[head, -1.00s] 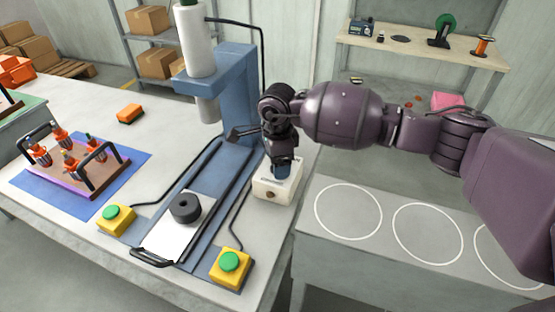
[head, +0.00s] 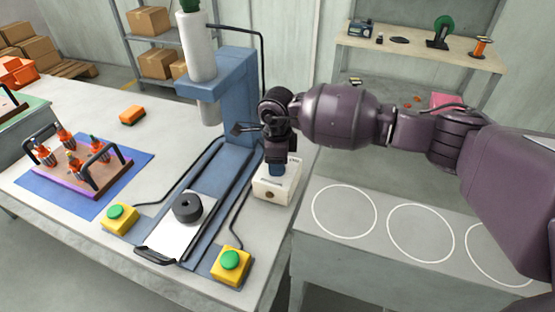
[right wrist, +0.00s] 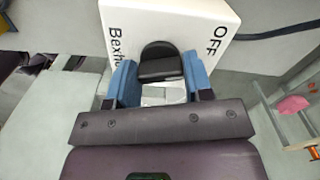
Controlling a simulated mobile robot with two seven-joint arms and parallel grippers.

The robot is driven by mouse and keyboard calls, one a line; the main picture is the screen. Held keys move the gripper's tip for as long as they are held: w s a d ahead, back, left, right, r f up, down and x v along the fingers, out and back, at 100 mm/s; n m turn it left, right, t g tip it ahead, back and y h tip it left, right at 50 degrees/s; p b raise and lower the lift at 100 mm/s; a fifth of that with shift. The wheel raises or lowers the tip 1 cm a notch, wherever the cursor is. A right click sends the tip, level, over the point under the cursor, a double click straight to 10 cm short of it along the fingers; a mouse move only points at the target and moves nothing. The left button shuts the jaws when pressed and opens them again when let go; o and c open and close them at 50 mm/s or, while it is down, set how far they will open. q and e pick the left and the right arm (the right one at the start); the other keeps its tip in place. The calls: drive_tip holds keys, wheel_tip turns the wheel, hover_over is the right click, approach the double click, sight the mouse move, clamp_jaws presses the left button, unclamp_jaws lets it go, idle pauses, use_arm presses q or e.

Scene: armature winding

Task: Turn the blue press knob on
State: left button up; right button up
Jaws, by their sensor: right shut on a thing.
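The blue press (head: 235,85) stands on the workbench with a white cylinder on top. A white control box (head: 275,191) sits beside its base. The right wrist view shows this box (right wrist: 190,18) with the printed word OFF and part of another word. A dark knob (right wrist: 160,66) projects from it. My right gripper (head: 277,169) is above the box, pointing down. In the right wrist view its blue fingertips (right wrist: 158,82) are on either side of the knob, shut on it. The knob is hidden in the head view. My left gripper is out of view.
A black ring (head: 187,208) rests on the press's white plate. Two yellow boxes with green buttons (head: 116,212) (head: 230,260) flank it. A fixture with orange parts (head: 82,172) is on a blue mat at left. A grey table with white circles (head: 400,205) lies right.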

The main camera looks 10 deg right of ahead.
drive_tip(key=shift+r+m+p, duration=0.3)
drive_tip(key=shift+m+p, duration=0.1)
drive_tip(key=shift+m, duration=0.5)
drive_tip(key=shift+m+p, duration=0.45)
drive_tip(key=shift+m, duration=0.55)
drive_tip(key=shift+m+p, duration=0.5)
drive_tip(key=shift+m, duration=0.8)
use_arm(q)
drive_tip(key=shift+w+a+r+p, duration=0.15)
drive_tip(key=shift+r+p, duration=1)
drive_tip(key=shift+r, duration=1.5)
use_arm(e)
drive_tip(key=shift+f+m, duration=0.2)
drive_tip(key=shift+m, duration=1.9)
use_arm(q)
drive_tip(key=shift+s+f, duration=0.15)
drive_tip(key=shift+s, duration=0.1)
use_arm(e)
drive_tip(key=o, duration=0.9)
